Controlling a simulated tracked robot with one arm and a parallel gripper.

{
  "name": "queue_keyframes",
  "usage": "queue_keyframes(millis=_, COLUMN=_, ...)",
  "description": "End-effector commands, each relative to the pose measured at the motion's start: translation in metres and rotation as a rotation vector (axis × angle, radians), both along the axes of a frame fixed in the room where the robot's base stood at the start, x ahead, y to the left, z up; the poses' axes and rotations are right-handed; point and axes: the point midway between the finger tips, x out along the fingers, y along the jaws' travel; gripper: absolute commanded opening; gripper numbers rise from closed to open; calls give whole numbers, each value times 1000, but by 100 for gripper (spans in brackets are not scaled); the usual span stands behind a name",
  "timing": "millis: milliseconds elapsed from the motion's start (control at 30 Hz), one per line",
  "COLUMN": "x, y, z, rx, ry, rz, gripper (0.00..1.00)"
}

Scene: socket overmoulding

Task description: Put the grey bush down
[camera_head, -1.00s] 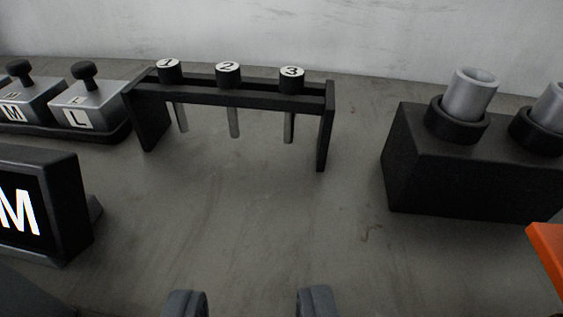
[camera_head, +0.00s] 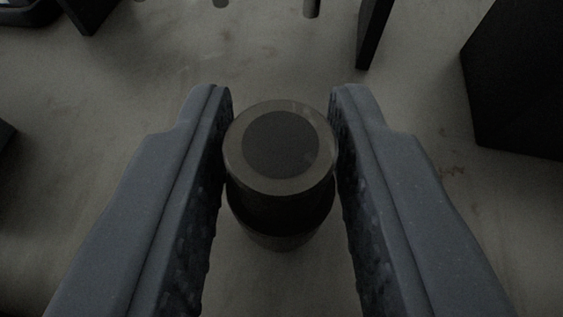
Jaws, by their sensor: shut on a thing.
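The grey bush (camera_head: 279,184) stands upright between my two fingers, seen from above in the head view. It has a pale ring-shaped rim around a dark round centre. Its lower body is in deep shadow, with a wider dark edge below. My gripper (camera_head: 281,101) is shut on the bush, with one ribbed pad against each side of it. The underside of the bush is hidden, so I cannot tell whether it touches the surface.
A black block (camera_head: 520,90) stands at the right. A black rack shows its right leg (camera_head: 373,30) and left leg (camera_head: 90,12) at the top, with pin ends (camera_head: 312,8) between them. The grey surface around the bush is bare.

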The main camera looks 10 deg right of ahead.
Motion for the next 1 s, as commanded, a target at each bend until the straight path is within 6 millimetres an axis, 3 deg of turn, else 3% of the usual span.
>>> queue_keyframes(millis=300, x=0, y=1, z=-1, rx=-1, ry=0, rz=1, gripper=0)
queue_keyframes(millis=333, x=0, y=1, z=-1, rx=-1, ry=0, rz=1, gripper=35)
queue_keyframes(millis=400, x=0, y=1, z=-1, rx=-1, ry=0, rz=1, gripper=48)
queue_keyframes(millis=767, x=-2, y=1, z=3, rx=0, ry=0, rz=2, gripper=48)
queue_keyframes(millis=1000, x=-27, y=5, z=13, rx=0, ry=4, rz=4, gripper=48)
